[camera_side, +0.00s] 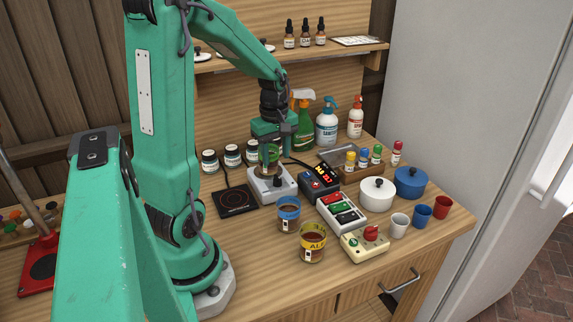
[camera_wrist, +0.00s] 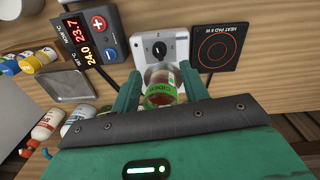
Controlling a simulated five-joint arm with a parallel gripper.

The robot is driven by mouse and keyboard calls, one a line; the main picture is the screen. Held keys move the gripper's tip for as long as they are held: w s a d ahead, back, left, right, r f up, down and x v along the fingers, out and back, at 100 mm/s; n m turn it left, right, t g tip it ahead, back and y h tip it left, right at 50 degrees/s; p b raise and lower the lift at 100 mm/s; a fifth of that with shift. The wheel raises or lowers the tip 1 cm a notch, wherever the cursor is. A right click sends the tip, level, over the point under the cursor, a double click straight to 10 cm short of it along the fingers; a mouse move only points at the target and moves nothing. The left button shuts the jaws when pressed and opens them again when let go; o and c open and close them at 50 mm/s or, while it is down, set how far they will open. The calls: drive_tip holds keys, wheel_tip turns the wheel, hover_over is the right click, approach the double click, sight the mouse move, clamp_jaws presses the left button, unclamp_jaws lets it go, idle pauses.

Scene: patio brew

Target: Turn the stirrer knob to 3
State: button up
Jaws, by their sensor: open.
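The white stirrer (camera_wrist: 178,37) stands in front of my gripper in the wrist view, with its dark round knob (camera_wrist: 159,48) facing up. The numbers around the knob are too small to read. In the side view the stirrer (camera_side: 262,192) sits mid-bench. A jar with a green cider label (camera_wrist: 161,93) stands at the stirrer in the wrist view, partly hiding it. My gripper (camera_wrist: 160,84) is open, with one finger on each side of the jar; whether they touch it I cannot tell. In the side view the gripper (camera_side: 270,150) is above the stirrer.
A heat pad (camera_side: 237,200) lies left of the stirrer, and a red-lit temperature controller (camera_side: 320,180) stands right. Jars with blue (camera_side: 288,219) and yellow (camera_side: 312,240) bands stand in front. A switch box (camera_side: 341,212), pots, cups and bottles crowd the right side.

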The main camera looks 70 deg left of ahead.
sight(277, 177)
drive_tip(key=n, duration=0.3)
drive_tip(key=shift+f, duration=0.1)
drive_tip(key=shift+w+f, duration=0.15)
drive_tip(key=shift+f, duration=3.65)
clamp_jaws()
